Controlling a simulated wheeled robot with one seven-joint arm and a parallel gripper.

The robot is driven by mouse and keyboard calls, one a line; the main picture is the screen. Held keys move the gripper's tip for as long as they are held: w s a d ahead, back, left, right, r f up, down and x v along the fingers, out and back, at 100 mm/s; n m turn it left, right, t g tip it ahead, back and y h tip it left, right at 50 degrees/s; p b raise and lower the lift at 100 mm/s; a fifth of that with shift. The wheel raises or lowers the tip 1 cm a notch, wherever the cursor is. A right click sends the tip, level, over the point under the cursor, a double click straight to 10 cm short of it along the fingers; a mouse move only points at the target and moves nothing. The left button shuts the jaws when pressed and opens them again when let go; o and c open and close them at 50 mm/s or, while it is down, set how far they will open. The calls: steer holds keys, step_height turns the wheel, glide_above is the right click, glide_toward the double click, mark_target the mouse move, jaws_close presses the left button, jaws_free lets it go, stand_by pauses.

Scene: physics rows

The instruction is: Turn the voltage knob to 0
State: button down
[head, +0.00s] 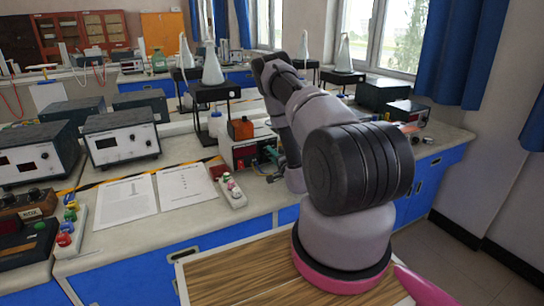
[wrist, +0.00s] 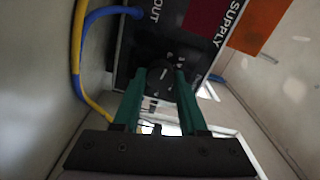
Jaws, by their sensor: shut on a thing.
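In the head view my gripper (head: 275,166) is at the supply's front, small and partly hidden.
An orange box (head: 240,129) stands on top of the supply. A yellow and blue cable (wrist: 78,50) runs beside the panel. Other meter boxes (head: 121,136) stand further left.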

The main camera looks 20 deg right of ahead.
steer(key=shift+s+f, duration=0.1)
steer(key=shift+c, duration=2.2)
jaws_free()
steer(key=shift+s, duration=0.1)
steer(key=s, duration=0.9)
steer(key=shift+d, duration=0.3)
steer(key=shift+s+a, duration=0.15)
steer(key=shift+s, duration=0.6)
